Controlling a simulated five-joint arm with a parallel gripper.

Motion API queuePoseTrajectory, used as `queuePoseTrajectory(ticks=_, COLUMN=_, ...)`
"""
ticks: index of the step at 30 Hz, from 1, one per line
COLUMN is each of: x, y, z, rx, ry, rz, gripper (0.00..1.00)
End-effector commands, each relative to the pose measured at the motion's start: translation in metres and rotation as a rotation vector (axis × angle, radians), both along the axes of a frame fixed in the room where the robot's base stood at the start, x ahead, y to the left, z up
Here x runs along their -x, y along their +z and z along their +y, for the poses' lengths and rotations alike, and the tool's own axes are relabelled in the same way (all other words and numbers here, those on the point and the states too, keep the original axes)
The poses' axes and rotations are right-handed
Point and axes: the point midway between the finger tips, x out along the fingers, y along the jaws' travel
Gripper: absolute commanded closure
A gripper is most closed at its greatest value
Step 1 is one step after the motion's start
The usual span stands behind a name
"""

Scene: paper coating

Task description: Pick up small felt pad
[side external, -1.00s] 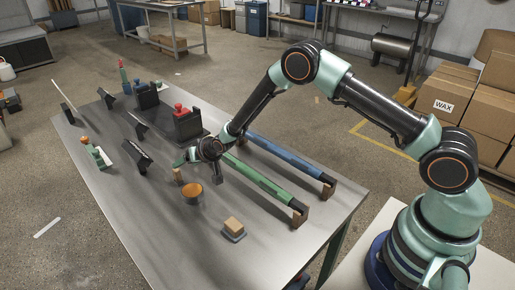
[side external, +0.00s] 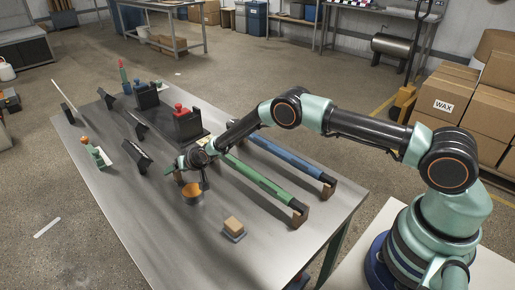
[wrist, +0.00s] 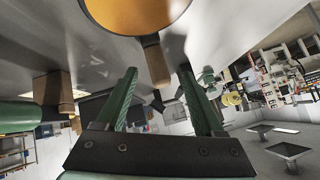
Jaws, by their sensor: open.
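No thing can be surely told as the small felt pad. A tan block on a dark grey base (side external: 233,226) stands at the table's near right and could be it, but I cannot tell. My gripper (side external: 190,174) is low over the table, beside the orange-filled bowl (side external: 193,195), and it hides part of what is behind it. In the wrist view my gripper (wrist: 158,72) shows two green fingers apart. A small brown wooden piece (wrist: 156,62) appears between the fingertips, beside the bowl (wrist: 135,12); nothing is gripped.
A green bar (side external: 255,178) and a blue bar (side external: 290,160) lie on wooden supports right of my gripper. A black holder with a red-topped piece (side external: 187,122) and a dark angled bracket (side external: 140,158) stand farther back. The table's near left is clear.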

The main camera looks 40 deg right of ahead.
Motion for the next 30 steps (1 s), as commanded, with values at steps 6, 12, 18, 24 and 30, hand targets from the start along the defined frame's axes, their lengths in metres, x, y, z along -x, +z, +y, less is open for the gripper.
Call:
queuePoseTrajectory(ticks=6, x=-0.0072, y=-0.0078, z=0.0011, rx=0.001, ry=0.0, rz=0.001, gripper=0.3)
queuePoseTrajectory(ticks=12, x=-0.0083, y=-0.0086, z=0.0014, rx=0.001, ry=0.0, rz=0.001, gripper=0.3)
queuePoseTrajectory(ticks=18, x=-0.0083, y=-0.0084, z=0.0013, rx=0.001, ry=0.0, rz=0.001, gripper=0.57)
queuePoseTrajectory(ticks=24, x=-0.0083, y=-0.0085, z=0.0014, rx=0.001, ry=0.0, rz=0.001, gripper=1.0)
queuePoseTrajectory(ticks=30, x=-0.0083, y=-0.0083, z=0.0014, rx=0.001, ry=0.0, rz=0.001, gripper=1.0)
